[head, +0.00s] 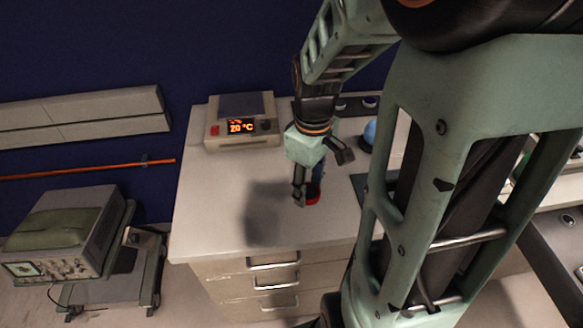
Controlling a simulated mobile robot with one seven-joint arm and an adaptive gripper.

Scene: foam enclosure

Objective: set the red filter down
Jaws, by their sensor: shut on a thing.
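The red filter (313,194) shows as a small red round piece low between the fingers of my gripper (307,193). My gripper points down over the white bench top (215,205), left of the middle of the bench, and is shut on the red filter. The fingers and wrist hide much of the filter. I cannot tell whether its underside touches the bench or is a little above it.
A blue round object (370,131) is behind my gripper to the right. The bench is clear left of my gripper. An oscilloscope (60,235) stands on a cart at the left.

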